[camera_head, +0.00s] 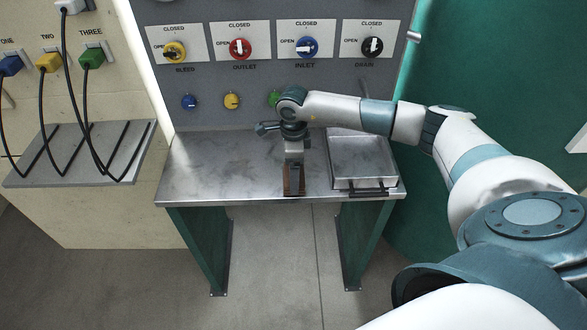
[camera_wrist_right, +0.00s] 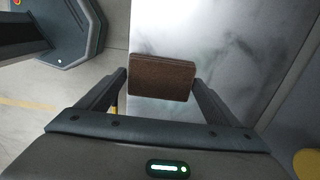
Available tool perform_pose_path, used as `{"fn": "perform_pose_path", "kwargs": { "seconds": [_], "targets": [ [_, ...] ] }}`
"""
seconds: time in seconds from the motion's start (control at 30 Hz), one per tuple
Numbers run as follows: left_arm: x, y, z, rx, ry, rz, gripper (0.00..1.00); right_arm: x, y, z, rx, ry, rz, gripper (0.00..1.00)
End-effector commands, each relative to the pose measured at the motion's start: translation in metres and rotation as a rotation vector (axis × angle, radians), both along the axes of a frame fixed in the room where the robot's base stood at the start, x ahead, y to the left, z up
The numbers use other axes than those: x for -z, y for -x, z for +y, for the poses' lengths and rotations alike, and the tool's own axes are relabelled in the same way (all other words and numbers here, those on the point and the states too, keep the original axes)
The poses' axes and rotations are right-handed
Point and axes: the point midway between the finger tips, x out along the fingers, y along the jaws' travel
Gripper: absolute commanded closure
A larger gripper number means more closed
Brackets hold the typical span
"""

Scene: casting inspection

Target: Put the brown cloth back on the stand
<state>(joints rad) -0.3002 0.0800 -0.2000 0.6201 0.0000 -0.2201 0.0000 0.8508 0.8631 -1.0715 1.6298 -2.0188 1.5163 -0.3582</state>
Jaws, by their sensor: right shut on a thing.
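The brown cloth (camera_head: 301,181) is a small folded block at the front edge of the steel-topped stand (camera_head: 225,175) with green legs. My right gripper (camera_head: 294,178) reaches in from the right and points down at that edge. In the right wrist view the brown cloth (camera_wrist_right: 162,78) sits between the two fingers of my right gripper (camera_wrist_right: 160,82), which is shut on it. The pale stand top (camera_wrist_right: 210,35) shows beyond the cloth. Whether the cloth touches the top, I cannot tell. My left gripper is not in view.
A shallow metal tray (camera_head: 362,158) with a dark front handle sits on the right of the top. The left of the top is clear. A grey panel (camera_head: 220,75) with several valve knobs rises behind. A side shelf (camera_head: 75,160) with hanging cables stands at the left.

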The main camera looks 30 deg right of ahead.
Motion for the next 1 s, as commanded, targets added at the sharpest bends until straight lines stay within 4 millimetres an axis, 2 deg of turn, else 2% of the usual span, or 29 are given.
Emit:
{"fn": "perform_pose_path", "kwargs": {
  "seconds": [0.23, 0.27, 0.3, 0.63, 0.83, 1.0],
  "targets": [
    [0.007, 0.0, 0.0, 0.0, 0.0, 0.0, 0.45, 0.006, 0.0, 0.0, 0.0, 0.0, 0.0, 0.39],
    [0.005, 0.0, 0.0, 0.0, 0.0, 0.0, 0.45, 0.004, 0.0, 0.0, 0.0, 0.0, 0.0, 0.08],
    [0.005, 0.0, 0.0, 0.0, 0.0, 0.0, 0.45, 0.004, 0.0, 0.0, 0.0, 0.0, 0.0, 0.0],
    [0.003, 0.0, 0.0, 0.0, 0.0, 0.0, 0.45, 0.003, 0.0, 0.0, 0.001, 0.0, 0.0, 0.0],
    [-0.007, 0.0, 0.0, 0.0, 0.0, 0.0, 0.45, 0.001, 0.0, 0.0, 0.001, -0.001, 0.001, 0.0],
    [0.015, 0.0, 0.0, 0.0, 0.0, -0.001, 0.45, -0.018, -0.001, -0.001, 0.0, 0.0, -0.004, 0.0]
  ]
}}
